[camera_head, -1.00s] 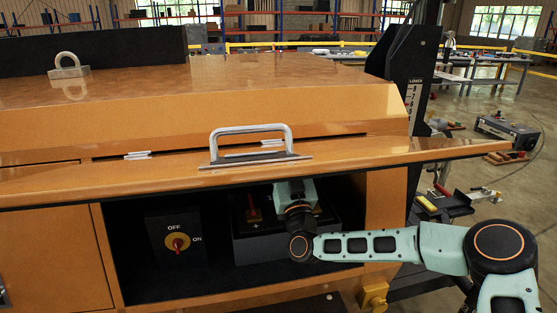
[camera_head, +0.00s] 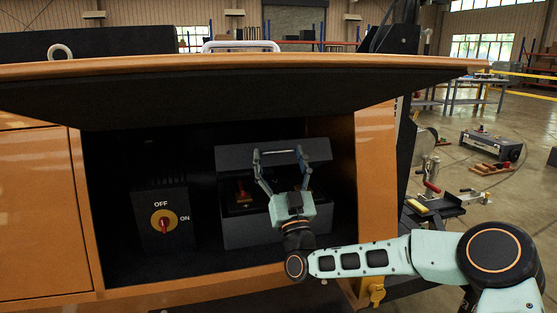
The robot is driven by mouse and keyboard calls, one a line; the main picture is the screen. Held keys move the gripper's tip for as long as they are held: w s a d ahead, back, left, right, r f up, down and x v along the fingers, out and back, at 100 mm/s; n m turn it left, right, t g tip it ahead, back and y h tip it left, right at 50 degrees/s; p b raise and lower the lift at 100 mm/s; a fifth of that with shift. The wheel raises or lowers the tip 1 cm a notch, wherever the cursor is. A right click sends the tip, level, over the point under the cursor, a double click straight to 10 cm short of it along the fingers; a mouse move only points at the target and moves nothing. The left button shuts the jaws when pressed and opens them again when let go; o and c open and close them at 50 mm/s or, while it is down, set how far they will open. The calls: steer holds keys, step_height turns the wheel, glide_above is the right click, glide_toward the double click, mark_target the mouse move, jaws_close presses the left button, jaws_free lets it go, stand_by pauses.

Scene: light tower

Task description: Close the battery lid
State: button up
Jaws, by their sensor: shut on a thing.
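The dark grey battery box (camera_head: 250,232) sits in the black compartment under the orange hood. Its battery lid (camera_head: 319,151) stands raised and tilted at the back of the box. A reddish terminal (camera_head: 243,191) shows in the gap between lid and box front. My gripper (camera_head: 278,152) reaches in from the front right. The gripper body hides the right part of the box opening.
A black switch box with a red and yellow OFF/ON knob (camera_head: 164,222) stands left of the battery. The orange hatch (camera_head: 240,72) overhangs the compartment from above. An orange side panel (camera_head: 375,180) bounds it on the right, close to my arm.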

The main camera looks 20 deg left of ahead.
steer(key=s+d+f+b, duration=0.1)
steer(key=s+f+b, duration=0.2)
steer(key=f+b, duration=0.3)
steer(key=shift+d+f, duration=0.4)
steer(key=shift+f, duration=0.35)
steer(key=o, duration=1.4)
steer(key=shift+a, duration=0.1)
steer(key=shift+w, duration=0.1)
steer(key=shift+r, duration=0.15)
step_height(320, 180, up, 10)
steer(key=shift+f, duration=0.1)
steer(key=shift+c, duration=0.5)
